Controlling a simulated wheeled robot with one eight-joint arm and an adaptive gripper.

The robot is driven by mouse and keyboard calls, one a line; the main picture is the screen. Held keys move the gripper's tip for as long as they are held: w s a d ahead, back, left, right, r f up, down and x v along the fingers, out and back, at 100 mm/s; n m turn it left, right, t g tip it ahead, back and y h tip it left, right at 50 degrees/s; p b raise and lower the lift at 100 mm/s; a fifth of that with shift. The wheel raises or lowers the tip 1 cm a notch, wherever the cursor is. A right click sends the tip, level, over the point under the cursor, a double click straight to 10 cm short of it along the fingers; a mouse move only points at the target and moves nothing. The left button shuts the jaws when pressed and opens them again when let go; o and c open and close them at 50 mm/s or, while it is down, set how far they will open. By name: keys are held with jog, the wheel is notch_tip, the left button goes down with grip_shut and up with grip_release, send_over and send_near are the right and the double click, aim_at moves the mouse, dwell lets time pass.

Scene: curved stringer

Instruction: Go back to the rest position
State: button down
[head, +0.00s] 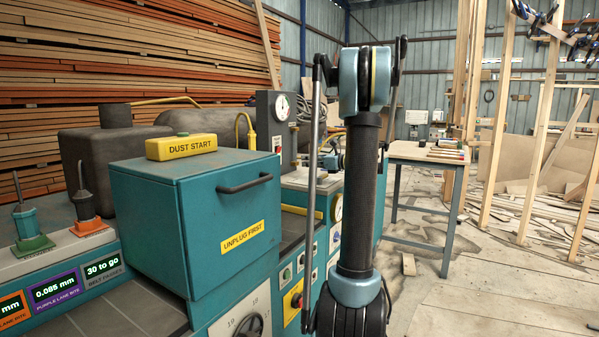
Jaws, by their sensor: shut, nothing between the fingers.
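My arm stands upright in the middle of the head view, a black tube with pale blue joints at its top and bottom and thin rods beside it. It hides part of the machine and floor behind it. No held object shows.
A teal box (222,220) with a black handle stands close on the left, a yellow DUST START block (181,147) on top. A control panel (65,285) is at lower left. A workbench (425,154) stands behind right. Wooden posts (497,120) rise farther right. Floor at lower right is mostly clear.

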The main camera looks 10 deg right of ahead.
jog(key=s+a+f+n+g+h, duration=0.2)
jog(key=s+a+f+n, duration=0.15)
jog(key=s, duration=0.45)
jog(key=s+a+f+n+g+h, duration=0.25)
jog(key=s+n, duration=0.25)
jog(key=s, duration=0.4)
jog(key=s+a+f+n+g+h, duration=0.1)
jog(key=s+a+f+n, duration=0.35)
jog(key=s, duration=0.35)
jog(key=s+d+f+n+g+h, duration=0.1)
jog(key=s+d+f+n+h, duration=0.1)
jog(key=s, duration=0.6)
jog(key=s+d+f+n+g+h, duration=0.1)
jog(key=s+d+f+n+h, duration=0.2)
jog(key=s+f+n, duration=0.3)
jog(key=s+d+f+n+g+h, duration=0.1)
jog(key=s+d+f+n+h, duration=0.1)
jog(key=s+f+n, duration=0.3)
jog(key=s+d+f, duration=0.1)
jog(key=s, duration=0.3)
jog(key=shift+s+d+f+h, duration=0.35)
jog(key=shift+f, duration=0.05)
jog(key=shift+w+f, duration=0.2)
jog(key=shift+w, duration=0.25)
